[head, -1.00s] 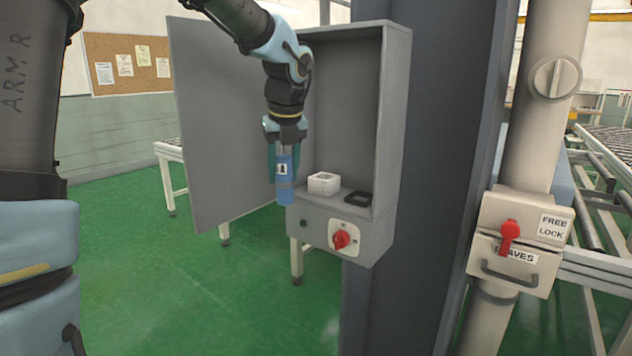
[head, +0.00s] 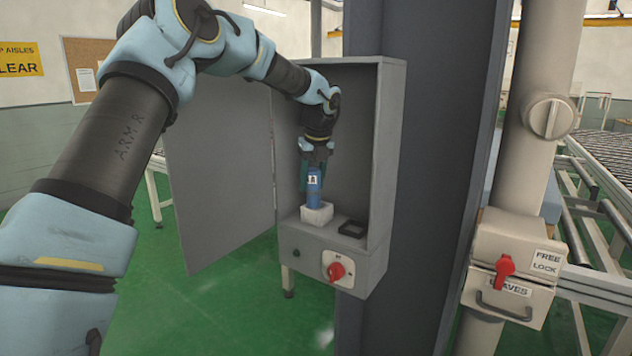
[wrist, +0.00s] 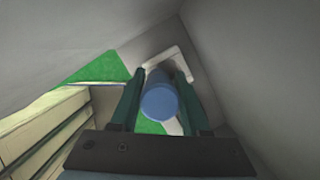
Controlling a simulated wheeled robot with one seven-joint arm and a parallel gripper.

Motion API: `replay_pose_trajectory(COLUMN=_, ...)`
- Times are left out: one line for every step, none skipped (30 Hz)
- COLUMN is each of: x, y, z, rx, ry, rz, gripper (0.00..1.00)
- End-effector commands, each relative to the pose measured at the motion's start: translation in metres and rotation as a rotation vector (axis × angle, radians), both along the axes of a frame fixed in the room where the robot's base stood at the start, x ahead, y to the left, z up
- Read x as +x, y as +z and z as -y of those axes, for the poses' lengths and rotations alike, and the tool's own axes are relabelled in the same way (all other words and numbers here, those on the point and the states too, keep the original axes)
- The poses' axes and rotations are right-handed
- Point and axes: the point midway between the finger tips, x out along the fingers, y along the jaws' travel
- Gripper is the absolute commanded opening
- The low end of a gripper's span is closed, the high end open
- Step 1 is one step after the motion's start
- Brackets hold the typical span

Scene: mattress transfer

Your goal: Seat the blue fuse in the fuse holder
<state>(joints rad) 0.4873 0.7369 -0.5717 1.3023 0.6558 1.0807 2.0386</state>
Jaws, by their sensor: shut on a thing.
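The blue fuse (head: 314,190) is upright in my gripper (head: 313,178), inside the open grey cabinet. It bears a small white label. The white square fuse holder (head: 316,215) stands on the cabinet's floor, directly under the fuse. The fuse's lower end meets the holder's top in the head view; I cannot tell how deep it sits. In the wrist view the blue fuse (wrist: 159,100) is between the two green fingers of my gripper (wrist: 160,88), with part of the white holder (wrist: 172,54) showing behind it.
A black square holder (head: 352,229) sits right of the white one. The cabinet door (head: 220,170) stands open on the left. A red rotary switch (head: 336,271) is on the cabinet's front below. The cabinet walls are close around my gripper.

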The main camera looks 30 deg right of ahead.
Motion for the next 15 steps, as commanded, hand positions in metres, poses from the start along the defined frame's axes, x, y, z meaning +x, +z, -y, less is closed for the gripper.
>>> replay_pose_trajectory(x=0.003, y=0.003, z=0.006, rx=-0.001, ry=0.000, rz=-0.001, gripper=0.00)
replay_pose_trajectory(x=0.004, y=0.002, z=0.008, rx=-0.001, ry=0.000, rz=0.000, gripper=0.00)
replay_pose_trajectory(x=0.006, y=0.002, z=0.010, rx=-0.002, ry=-0.001, rz=0.001, gripper=0.00)
replay_pose_trajectory(x=0.006, y=0.002, z=0.011, rx=-0.002, ry=-0.001, rz=0.001, gripper=0.00)
replay_pose_trajectory(x=0.007, y=0.001, z=0.012, rx=-0.001, ry=-0.001, rz=0.001, gripper=0.00)
replay_pose_trajectory(x=0.007, y=0.001, z=0.014, rx=-0.001, ry=-0.001, rz=0.001, gripper=0.00)
replay_pose_trajectory(x=0.008, y=0.001, z=0.015, rx=-0.001, ry=-0.001, rz=0.001, gripper=0.00)
replay_pose_trajectory(x=0.009, y=0.001, z=0.017, rx=-0.001, ry=0.000, rz=0.001, gripper=0.00)
replay_pose_trajectory(x=0.010, y=-0.001, z=0.018, rx=0.001, ry=-0.001, rz=0.000, gripper=0.00)
replay_pose_trajectory(x=0.010, y=-0.005, z=0.017, rx=0.002, ry=0.001, rz=-0.001, gripper=0.00)
replay_pose_trajectory(x=0.010, y=-0.009, z=0.016, rx=0.003, ry=0.000, rz=-0.003, gripper=0.00)
replay_pose_trajectory(x=0.009, y=-0.015, z=0.016, rx=0.003, ry=-0.001, rz=-0.003, gripper=0.00)
replay_pose_trajectory(x=0.009, y=-0.019, z=0.016, rx=0.004, ry=-0.001, rz=-0.002, gripper=0.00)
replay_pose_trajectory(x=0.009, y=-0.024, z=0.017, rx=0.002, ry=0.000, rz=-0.002, gripper=0.00)
replay_pose_trajectory(x=0.009, y=-0.029, z=0.017, rx=0.003, ry=-0.001, rz=-0.002, gripper=0.00)
